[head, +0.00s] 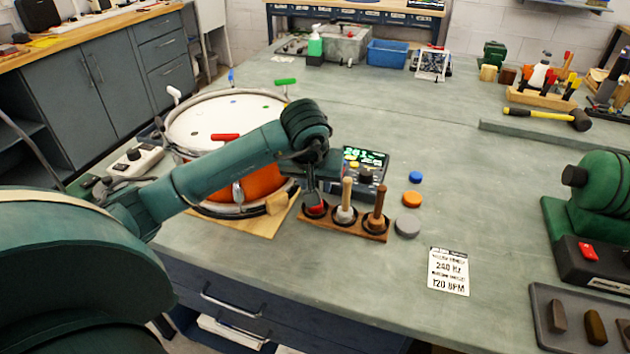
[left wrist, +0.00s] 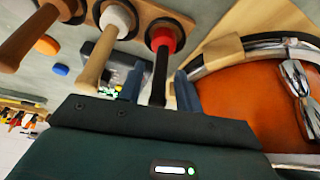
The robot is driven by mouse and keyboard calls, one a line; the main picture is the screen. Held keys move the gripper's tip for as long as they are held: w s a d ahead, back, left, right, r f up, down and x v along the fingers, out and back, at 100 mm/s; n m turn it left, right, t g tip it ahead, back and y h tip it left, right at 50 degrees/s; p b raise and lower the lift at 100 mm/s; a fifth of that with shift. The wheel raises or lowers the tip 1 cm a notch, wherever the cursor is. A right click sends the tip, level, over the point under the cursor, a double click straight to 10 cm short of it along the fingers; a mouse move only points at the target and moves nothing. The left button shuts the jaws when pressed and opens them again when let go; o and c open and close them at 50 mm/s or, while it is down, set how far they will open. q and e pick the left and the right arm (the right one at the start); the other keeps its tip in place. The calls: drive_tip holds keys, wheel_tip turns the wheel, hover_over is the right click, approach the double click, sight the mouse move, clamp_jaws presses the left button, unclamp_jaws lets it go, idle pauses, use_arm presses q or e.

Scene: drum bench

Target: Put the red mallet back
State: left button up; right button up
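The red mallet (head: 317,209) stands head down in the leftmost cup of the wooden rack (head: 372,234). In the left wrist view, the red mallet (left wrist: 163,42) shows its red head inside a dark ring and its dark handle pointing toward my left gripper (left wrist: 159,76). That gripper is open, one finger on each side of the handle, with a visible gap on both sides. In the head view, my left gripper (head: 318,188) is right above that cup and partly hides the mallet. A white-headed mallet (head: 346,200) and a brown mallet (head: 377,208) stand in the other cups. My right gripper is not in view.
An orange drum (head: 262,182) with a white head stands just left of the rack. A small device with a lit display (head: 366,158) stands behind it. Blue, orange and grey discs (head: 407,225) lie to the right, beside a printed card (head: 449,271). The bench middle is clear.

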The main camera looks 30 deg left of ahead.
use_arm(q)
drive_tip(key=shift+o, duration=0.2)
drive_tip(key=shift+r, duration=0.25)
drive_tip(key=shift+s+r, duration=0.1)
drive_tip(key=shift+r, duration=0.25)
drive_tip(key=v, duration=1.1)
drive_tip(key=shift+s+d, duration=0.1)
drive_tip(key=shift+s, duration=0.05)
